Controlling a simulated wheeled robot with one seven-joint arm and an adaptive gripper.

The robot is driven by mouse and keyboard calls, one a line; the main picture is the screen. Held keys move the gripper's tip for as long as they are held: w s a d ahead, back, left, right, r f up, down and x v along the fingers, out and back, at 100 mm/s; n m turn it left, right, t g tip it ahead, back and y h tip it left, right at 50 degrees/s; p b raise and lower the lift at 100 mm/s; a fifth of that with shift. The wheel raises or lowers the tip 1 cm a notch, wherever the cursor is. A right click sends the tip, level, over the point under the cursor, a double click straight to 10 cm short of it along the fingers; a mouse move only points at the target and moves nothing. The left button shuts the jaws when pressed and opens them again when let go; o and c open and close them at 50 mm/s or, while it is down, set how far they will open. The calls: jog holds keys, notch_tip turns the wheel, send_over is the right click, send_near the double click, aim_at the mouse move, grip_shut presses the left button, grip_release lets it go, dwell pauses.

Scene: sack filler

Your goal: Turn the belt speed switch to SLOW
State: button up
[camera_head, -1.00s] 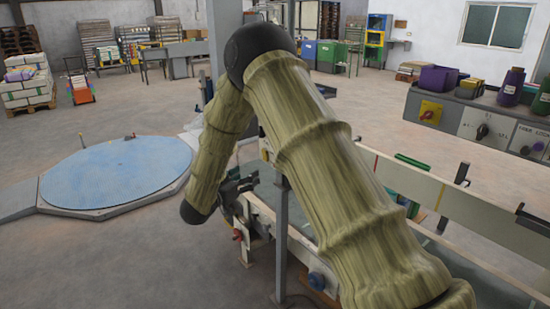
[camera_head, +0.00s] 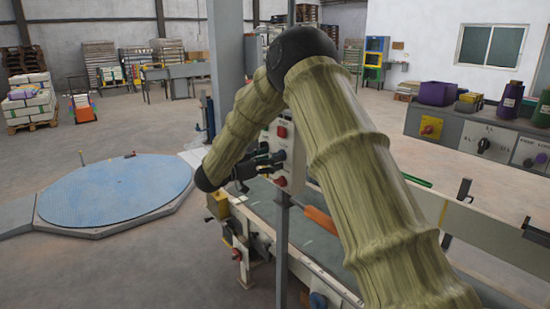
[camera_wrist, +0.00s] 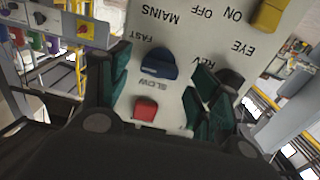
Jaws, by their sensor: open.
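The belt speed switch (camera_wrist: 157,65) is a dark blue knob on a pale panel (camera_wrist: 180,30), between the labels FAST and SLOW, which appear upside down in the wrist view. I cannot tell which label it points to. My gripper (camera_wrist: 158,85) is open, its teal-padded fingers on either side of the knob, with no clear contact. In the head view, my gripper (camera_head: 262,164) is at the left side of the panel (camera_head: 290,150), which stands on a grey post. My gripper partly hides the panel's controls there.
A red button (camera_wrist: 145,108) is close to the switch. A dark knob (camera_wrist: 230,77) by REV sits beside the right finger, and a yellow knob (camera_wrist: 267,15) is farther off. A conveyor (camera_head: 330,245) runs below the panel. A blue round platform (camera_head: 115,195) lies on the floor left.

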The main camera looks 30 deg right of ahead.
jog(key=shift+w+d, duration=0.1)
jog(key=shift+d, duration=1.1)
jog(key=c, duration=1)
jog(key=shift+r+p, duration=0.1)
jog(key=shift+p, duration=0.35)
jog(key=shift+n+p, duration=8.95)
jog(key=shift+n, duration=0.05)
